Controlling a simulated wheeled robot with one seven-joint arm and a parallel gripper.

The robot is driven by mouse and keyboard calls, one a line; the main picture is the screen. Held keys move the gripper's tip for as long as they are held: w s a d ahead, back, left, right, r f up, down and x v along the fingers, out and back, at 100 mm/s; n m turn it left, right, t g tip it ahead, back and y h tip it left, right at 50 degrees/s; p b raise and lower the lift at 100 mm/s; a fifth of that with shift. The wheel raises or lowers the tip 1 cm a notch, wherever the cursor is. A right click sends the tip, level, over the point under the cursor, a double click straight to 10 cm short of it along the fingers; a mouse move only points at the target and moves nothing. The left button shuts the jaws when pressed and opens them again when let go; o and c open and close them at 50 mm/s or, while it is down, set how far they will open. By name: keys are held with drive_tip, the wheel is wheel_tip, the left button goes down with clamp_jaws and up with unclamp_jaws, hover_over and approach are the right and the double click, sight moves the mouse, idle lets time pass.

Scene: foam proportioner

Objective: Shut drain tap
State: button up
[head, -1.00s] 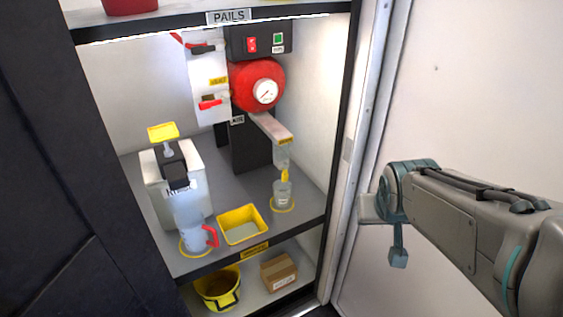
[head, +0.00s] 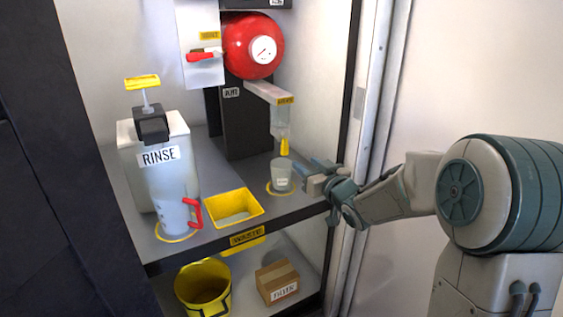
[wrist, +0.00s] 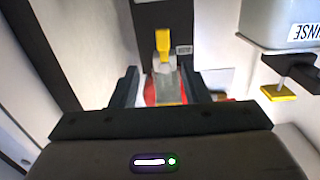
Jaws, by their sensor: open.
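A clear vessel (head: 280,122) hangs under a pale arm with a yellow label. The yellow drain tap (head: 284,146) sits at its lower end, with its lever pointing down. A small clear cup (head: 281,177) stands below it in a yellow ring. My gripper (head: 316,174) is open and empty, just to the right of the cup and a little lower than the tap. In the wrist view the yellow tap (wrist: 162,42) shows ahead, between and beyond the open fingers (wrist: 160,88). They appear apart from it.
A yellow tray (head: 234,207) and a rinse dispenser (head: 158,156) with a red-handled jug (head: 174,206) stand to the left. A red tank (head: 253,45) is above. A yellow bucket (head: 203,288) and cardboard box (head: 277,283) are below. The cabinet's right frame (head: 347,120) is close to my arm.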

sight(286, 149)
drive_tip(key=b+x, duration=0.3)
drive_tip(key=x, duration=1.1)
drive_tip(key=shift+s+a, duration=0.1)
drive_tip(key=shift+a, duration=0.15)
clamp_jaws()
